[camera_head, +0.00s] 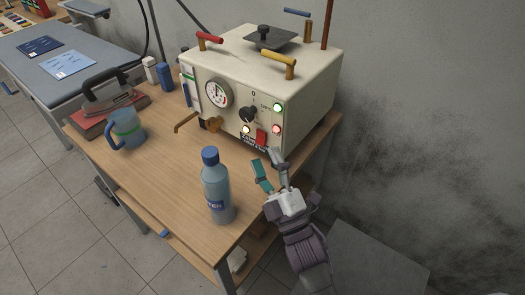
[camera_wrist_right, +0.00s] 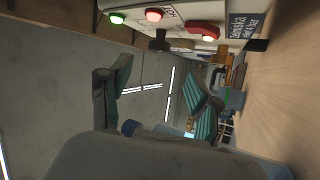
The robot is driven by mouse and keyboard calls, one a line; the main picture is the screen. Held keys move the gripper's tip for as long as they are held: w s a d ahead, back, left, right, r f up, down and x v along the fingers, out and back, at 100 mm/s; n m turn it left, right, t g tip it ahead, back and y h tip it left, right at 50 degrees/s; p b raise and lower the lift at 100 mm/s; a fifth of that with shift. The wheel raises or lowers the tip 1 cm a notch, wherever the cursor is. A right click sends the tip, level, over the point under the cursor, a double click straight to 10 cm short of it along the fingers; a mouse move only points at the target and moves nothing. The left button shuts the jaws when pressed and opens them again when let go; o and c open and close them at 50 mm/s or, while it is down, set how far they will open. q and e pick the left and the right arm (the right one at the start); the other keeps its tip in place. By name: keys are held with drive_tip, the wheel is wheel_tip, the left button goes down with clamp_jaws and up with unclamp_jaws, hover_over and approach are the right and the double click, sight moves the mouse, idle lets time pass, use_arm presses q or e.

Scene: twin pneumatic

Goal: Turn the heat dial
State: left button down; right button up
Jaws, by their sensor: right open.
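The cream machine (camera_head: 250,90) stands at the back of the wooden table. Its front carries a black dial (camera_head: 247,114), which I take for the heat dial, between a round gauge (camera_head: 217,93) and the indicator lights. A dark knob (camera_wrist_right: 159,41) shows at the panel in the right wrist view; I cannot tell for sure that it is the same dial. My right gripper (camera_head: 267,171) is open and empty, in front of and below the panel, apart from the dial. Its teal-padded fingers also show spread in the wrist view (camera_wrist_right: 160,92). My left gripper is out of view.
A blue bottle (camera_head: 217,187) stands left of my right gripper. A red switch (camera_head: 261,137) and lit lamps (camera_head: 278,107) sit beside the dial. A brass tap (camera_head: 213,124) juts from the panel. A blue mug (camera_head: 126,130) stands at left. The grey wall is at right.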

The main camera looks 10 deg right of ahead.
sight(246, 121)
wheel_tip(246, 121, up, 9)
drive_tip(key=s+d+n+g+h+p, duration=0.15)
drive_tip(key=n+g+p, duration=0.65)
drive_tip(key=p, duration=1.2)
drive_tip(key=p+x, duration=0.1)
drive_tip(key=x, duration=0.7)
drive_tip(key=p+x, duration=0.1)
drive_tip(key=x, duration=0.3)
drive_tip(key=shift+w+a+f+p, duration=0.25)
drive_tip(key=shift+f+p, duration=0.1)
drive_tip(key=c, duration=1.1)
drive_tip(key=shift+f+b, duration=0.2)
drive_tip(key=shift+b, duration=0.45)
drive_tip(key=shift+c, duration=0.2)
drive_tip(key=m+t+y+b, duration=0.1)
drive_tip(key=t+b, duration=0.1)
drive_tip(key=b, duration=0.4)
drive_tip(key=m+t+y+b, duration=0.1)
drive_tip(key=t+b, duration=0.1)
drive_tip(key=b, duration=0.3)
drive_tip(key=shift+f+t+b, duration=0.1)
drive_tip(key=shift+t+b, duration=0.25)
drive_tip(key=shift+t, duration=0.05)
drive_tip(key=shift+r+m+t+b, duration=0.35)
drive_tip(key=shift+t+b, duration=0.25)
drive_tip(key=shift+b, duration=0.25)
